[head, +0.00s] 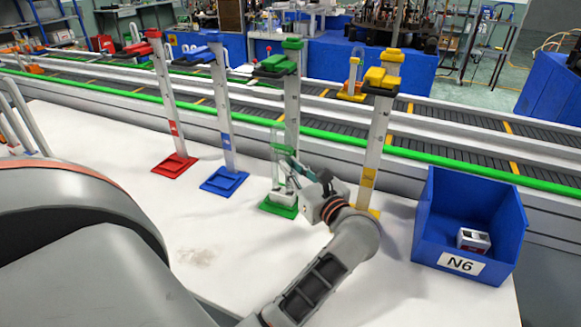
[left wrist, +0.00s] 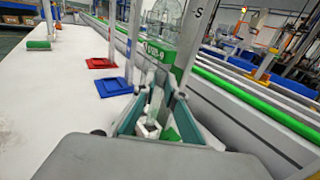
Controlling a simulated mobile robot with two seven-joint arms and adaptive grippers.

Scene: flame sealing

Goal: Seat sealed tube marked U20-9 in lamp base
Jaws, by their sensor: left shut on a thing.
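The clear sealed tube (head: 278,146) stands upright in front of the green post in the head view. In the left wrist view the tube (left wrist: 160,50) shows a green label that reads U20-9. My left gripper (head: 288,163) is shut on the tube; in the left wrist view its teal fingers (left wrist: 158,112) reach toward it. A white lamp base (head: 283,195) sits below the tube on the green foot plate (head: 278,209). White parts of it show between the fingers in the left wrist view. I cannot tell whether tube and base touch. My right gripper is out of view.
Red (head: 170,105), blue (head: 224,105), green (head: 292,100) and yellow (head: 378,130) posts stand along the table's back edge. A blue bin marked N6 (head: 428,245) holds a small white-and-red item (head: 473,240). A conveyor runs behind; the table front is mostly clear.

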